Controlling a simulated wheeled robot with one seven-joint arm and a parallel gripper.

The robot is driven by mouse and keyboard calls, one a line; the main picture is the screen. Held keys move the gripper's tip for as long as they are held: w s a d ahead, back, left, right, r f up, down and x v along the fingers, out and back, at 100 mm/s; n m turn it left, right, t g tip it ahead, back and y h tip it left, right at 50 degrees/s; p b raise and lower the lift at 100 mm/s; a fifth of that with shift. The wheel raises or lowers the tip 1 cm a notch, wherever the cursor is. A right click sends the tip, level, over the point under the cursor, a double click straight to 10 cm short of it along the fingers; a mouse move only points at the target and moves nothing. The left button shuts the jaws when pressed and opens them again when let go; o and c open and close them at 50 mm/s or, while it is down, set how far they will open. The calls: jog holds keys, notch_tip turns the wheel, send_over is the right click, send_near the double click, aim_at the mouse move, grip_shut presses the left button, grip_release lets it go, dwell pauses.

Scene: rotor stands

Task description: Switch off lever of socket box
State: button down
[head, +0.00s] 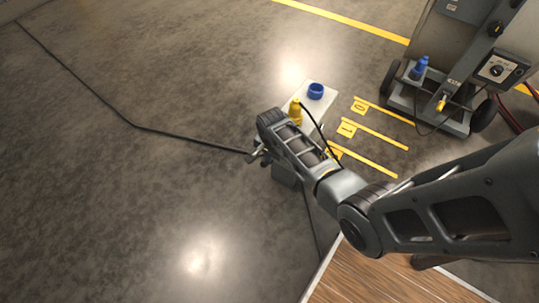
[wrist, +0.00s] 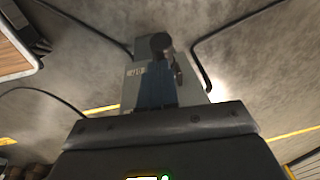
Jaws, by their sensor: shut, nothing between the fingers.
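The socket box (head: 320,93) stands on the floor in the head view, with a pale top, a blue socket (head: 316,91) and a yellow plug (head: 296,112) on it. My gripper (head: 261,156) is shut and empty, close to the box's near left side; my arm hides much of that side. In the wrist view the grey box (wrist: 132,84) is straight ahead of my gripper, very close. A dark round knob (wrist: 160,42), likely the lever's end, shows in front of it, above a blue part (wrist: 155,88). I cannot tell the lever's position or whether my fingers touch it.
Black cables (head: 190,142) run across the floor to the box. A wheeled machine (head: 455,75) with a blue plug (head: 419,66) stands at the upper right. Yellow floor marks (head: 375,138) lie right of the box. A wooden surface (head: 375,280) is at the bottom. Floor on the left is mostly clear.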

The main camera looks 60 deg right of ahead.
jog(key=shift+a, duration=0.1)
jog(key=shift+a+f+h+b, duration=0.55)
jog(key=shift+a+f+h, duration=0.2)
jog(key=shift+h, duration=0.35)
notch_tip(320, 180, down, 7)
jog(key=a+h+b, duration=0.2)
jog(key=h+b, duration=0.4)
jog(key=b, duration=0.7)
jog(key=shift+a+n+t+b, duration=0.3)
jog(key=shift+b, duration=0.05)
jog(key=shift+s+f, duration=0.15)
jog(key=shift+f, duration=0.15)
jog(key=shift+r, duration=0.1)
